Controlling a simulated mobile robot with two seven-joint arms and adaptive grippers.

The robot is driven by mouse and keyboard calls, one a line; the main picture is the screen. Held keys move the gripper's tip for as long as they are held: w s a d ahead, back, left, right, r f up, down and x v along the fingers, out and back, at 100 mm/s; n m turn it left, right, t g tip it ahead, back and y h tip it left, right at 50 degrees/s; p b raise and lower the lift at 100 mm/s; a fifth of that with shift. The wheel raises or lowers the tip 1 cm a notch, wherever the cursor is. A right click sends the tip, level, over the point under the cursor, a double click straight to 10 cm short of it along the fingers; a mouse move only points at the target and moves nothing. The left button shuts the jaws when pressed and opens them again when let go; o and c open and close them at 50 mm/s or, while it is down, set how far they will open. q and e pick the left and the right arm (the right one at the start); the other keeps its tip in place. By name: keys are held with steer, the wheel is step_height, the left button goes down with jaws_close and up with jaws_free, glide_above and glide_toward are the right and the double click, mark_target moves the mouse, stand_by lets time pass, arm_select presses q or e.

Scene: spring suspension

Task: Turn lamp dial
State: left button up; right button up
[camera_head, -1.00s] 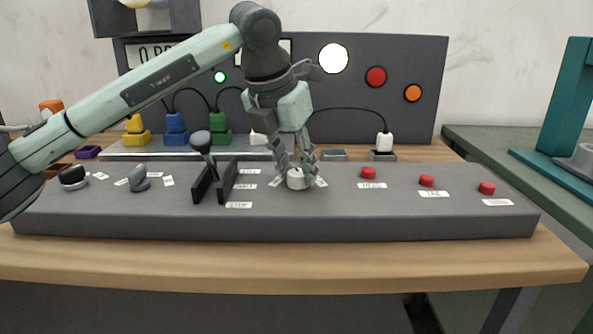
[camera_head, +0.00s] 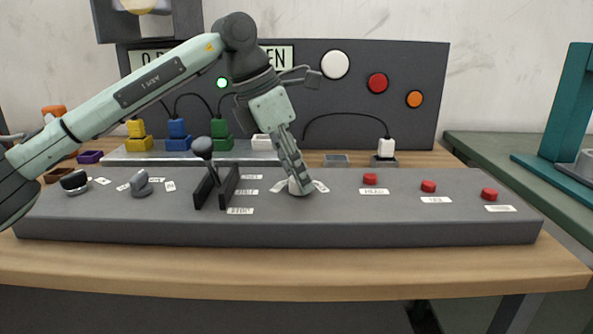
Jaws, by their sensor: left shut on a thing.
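The round white lamp (camera_head: 335,65) on the back panel looks plain white without a glow. My right gripper is not in view.
The grey console (camera_head: 400,228) also holds a black lever (camera_head: 203,150) between two guards to the left, a grey knob (camera_head: 140,184), a black-topped knob (camera_head: 75,182) and several red buttons (camera_head: 370,179) to the right. Coloured plugs (camera_head: 178,132) stand behind it.

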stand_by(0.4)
arm_select(q)
steer(key=o, duration=1.2)
steer(key=shift+c, duration=0.2)
steer(key=shift+r, duration=0.1)
steer(key=v, duration=1.1)
steer(key=shift+a+r, duration=0.2)
steer(key=shift+r, duration=0.2)
